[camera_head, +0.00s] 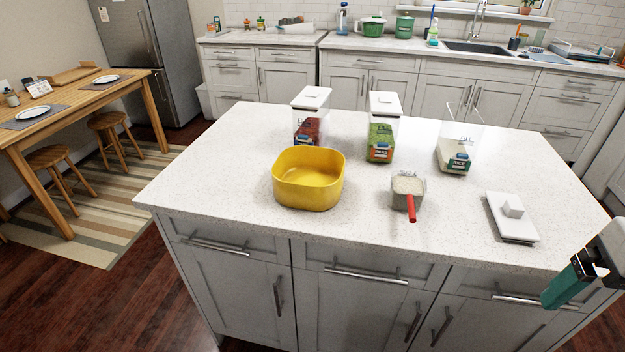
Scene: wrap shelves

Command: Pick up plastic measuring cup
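The plastic measuring cup (407,188) stands upright near the front of the white island counter. It is clear, holds white grains that look like rice, and its red handle (411,209) points toward me. My gripper (572,282) is at the right edge of the view, beyond the counter's front right side and well apart from the cup. Only part of the gripper shows, with a teal finger, and I cannot tell how far its fingers are apart. I see nothing held in it.
A yellow bowl (308,180) stands left of the cup. Behind are a red-filled container (310,120), a green-filled container (382,130) and an open clear container (459,145) labelled rice. A white lid (513,216) lies right of the cup. The counter's left (200,175) is clear.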

